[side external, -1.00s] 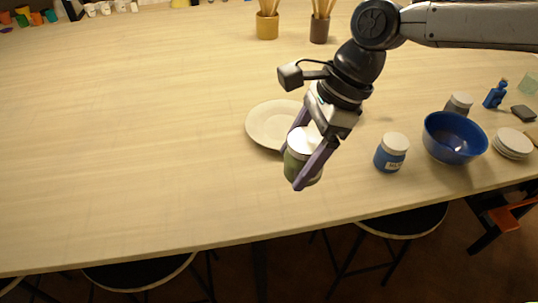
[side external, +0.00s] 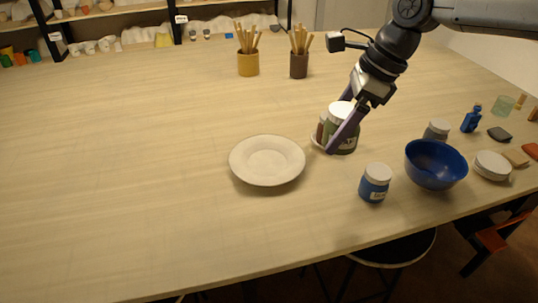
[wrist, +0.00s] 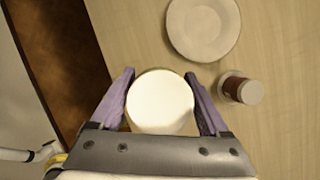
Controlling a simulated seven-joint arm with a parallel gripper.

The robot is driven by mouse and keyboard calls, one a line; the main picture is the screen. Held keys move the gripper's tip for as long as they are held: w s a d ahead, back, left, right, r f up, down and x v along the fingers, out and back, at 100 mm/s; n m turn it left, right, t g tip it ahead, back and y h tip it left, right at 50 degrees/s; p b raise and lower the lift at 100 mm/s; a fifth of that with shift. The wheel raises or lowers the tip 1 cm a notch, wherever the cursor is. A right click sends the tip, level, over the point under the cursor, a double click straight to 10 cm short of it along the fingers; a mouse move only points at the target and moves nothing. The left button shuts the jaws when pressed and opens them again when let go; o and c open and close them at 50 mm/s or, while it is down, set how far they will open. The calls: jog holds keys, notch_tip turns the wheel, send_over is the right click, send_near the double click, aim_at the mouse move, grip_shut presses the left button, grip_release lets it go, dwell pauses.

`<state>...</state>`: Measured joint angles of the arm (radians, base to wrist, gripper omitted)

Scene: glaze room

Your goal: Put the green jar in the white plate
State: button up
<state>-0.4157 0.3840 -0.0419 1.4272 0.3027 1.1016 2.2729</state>
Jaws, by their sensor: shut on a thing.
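The green jar (side external: 343,138) with a white lid is between the fingers of my gripper (side external: 336,128), which is shut on it. In the wrist view only its white lid (wrist: 160,102) shows between the purple fingertips (wrist: 160,76). The lid looks far larger than that of the brown jar, so the green jar appears held above the table. The white plate (side external: 267,160) is empty, to the left of the jar in the side view. It shows at the top of the wrist view (wrist: 204,28), apart from the gripper.
A brown jar (wrist: 232,88) stands near the plate, partly hidden behind my gripper in the side view (side external: 321,131). A blue jar (side external: 375,183), blue bowl (side external: 435,165) and stacked white dishes (side external: 492,165) are at the right. Brush pots (side external: 248,64) stand behind. The table's left is clear.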

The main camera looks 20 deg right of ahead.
jog(key=w+a+f, duration=0.2)
jog(key=w+f, duration=0.1)
jog(key=w, duration=0.1)
jog(key=w+a+f, duration=0.2)
jog(key=w+f, duration=0.1)
jog(key=w, duration=0.1)
jog(key=w+a+f, duration=0.2)
jog(key=w+f, duration=0.1)
jog(key=w, duration=0.1)
jog(key=shift+w+a+f, duration=0.1)
jog(key=shift+a+f, duration=0.2)
jog(key=shift+f, duration=1.65)
jog(key=shift+f, duration=0.1)
jog(key=shift+f, duration=0.55)
jog(key=o, duration=1.5)
